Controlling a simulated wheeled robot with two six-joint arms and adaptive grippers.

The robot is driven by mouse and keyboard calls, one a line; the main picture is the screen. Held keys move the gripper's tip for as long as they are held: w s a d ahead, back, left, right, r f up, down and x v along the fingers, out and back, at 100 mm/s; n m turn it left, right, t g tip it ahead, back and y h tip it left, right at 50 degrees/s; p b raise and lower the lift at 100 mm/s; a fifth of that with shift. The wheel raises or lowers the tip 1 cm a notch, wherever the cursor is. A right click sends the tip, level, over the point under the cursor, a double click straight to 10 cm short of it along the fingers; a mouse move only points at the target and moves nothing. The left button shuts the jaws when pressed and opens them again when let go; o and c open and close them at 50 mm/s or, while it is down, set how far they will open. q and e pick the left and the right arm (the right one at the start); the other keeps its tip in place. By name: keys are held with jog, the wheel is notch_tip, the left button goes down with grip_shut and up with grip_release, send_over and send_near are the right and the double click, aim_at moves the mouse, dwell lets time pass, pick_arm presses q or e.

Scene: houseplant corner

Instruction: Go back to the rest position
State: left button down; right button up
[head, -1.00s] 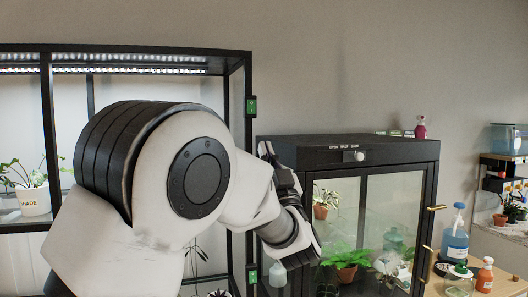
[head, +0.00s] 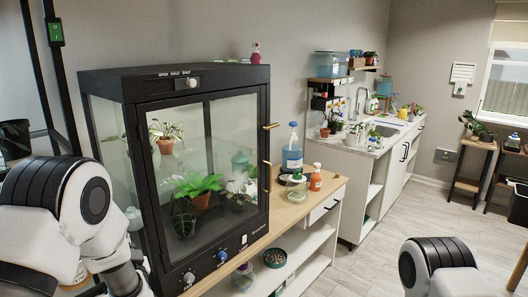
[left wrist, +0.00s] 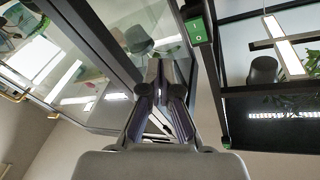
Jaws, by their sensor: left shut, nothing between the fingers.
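My left gripper (left wrist: 162,75) shows in the left wrist view with its two fingers shut and nothing between them. It is in the air close to the black-framed glass cabinet and the black rack post. In the head view my left arm is low at the left, partly in front of the cabinet's left side, and its fingers are out of sight. Part of my right arm shows at the bottom right over the floor. My right gripper is not in either view.
The glass plant cabinet (head: 190,75) stands on a wooden-topped bench (head: 283,212) with a blue spray bottle (head: 292,155) and an orange bottle (head: 315,181). A green switch (head: 55,32) is on the rack post at left. The floor (head: 360,262) at right is mostly clear.

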pick_arm(q)
jog(key=s+d+f+m+g+h, duration=0.1)
jog(key=s+f+g+h, duration=0.1)
jog(key=s+f, duration=0.55)
jog(key=s+d+f+g+h, duration=0.1)
jog(key=s+f+g+h, duration=0.2)
jog(key=f, duration=0.7)
jog(key=s+d+f+m+g+h, duration=0.1)
jog(key=s+d+f+g, duration=0.1)
jog(key=s+f, duration=0.55)
jog(key=s+d+f+g+h, duration=0.1)
jog(key=s+d+f+g, duration=0.1)
jog(key=s, duration=0.5)
jog(key=s+d+f+n+g+h, duration=0.1)
jog(key=s+d+f+g, duration=0.1)
jog(key=s, duration=0.5)
jog(key=s+d+f+g+h, duration=0.2)
jog(key=s+f+g, duration=0.2)
jog(key=s, duration=0.3)
jog(key=shift+s+f+n+g, duration=0.3)
jog(key=shift+s+f+g, duration=0.05)
jog(key=shift+g, duration=0.35)
jog(key=shift+a, duration=0.1)
